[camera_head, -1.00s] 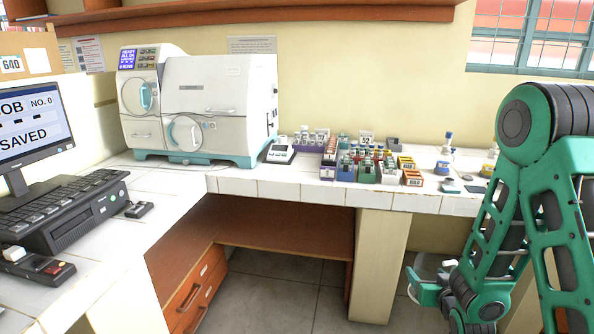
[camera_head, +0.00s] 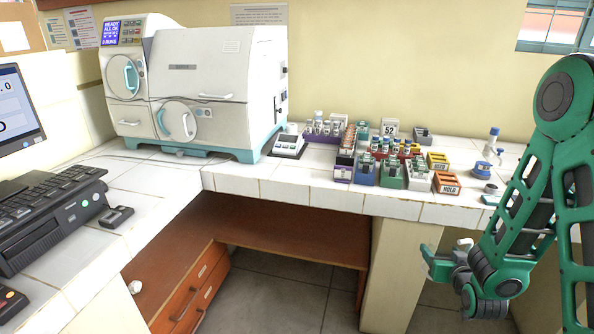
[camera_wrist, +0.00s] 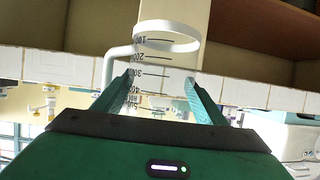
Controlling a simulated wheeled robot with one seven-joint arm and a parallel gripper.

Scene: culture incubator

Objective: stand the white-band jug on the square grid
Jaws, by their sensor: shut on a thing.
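The white-band jug (camera_wrist: 168,48) is clear, with a white band around its rim, black graduation marks and a white handle on the left in the wrist view. My gripper (camera_wrist: 159,80) is shut on it, with one finger on each side of its body. In the head view my gripper (camera_head: 440,263) is low on the right, in front of the counter and below its top. The jug is hard to make out there. I cannot pick out the square grid in either view.
The white tiled counter (camera_head: 238,182) carries a large white machine (camera_head: 215,85), racks of vials (camera_head: 392,172), an orange box (camera_head: 446,183) and a blue-white bottle (camera_head: 493,148). A keyboard (camera_head: 50,195) lies on the left. Bare tile shows around the corner.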

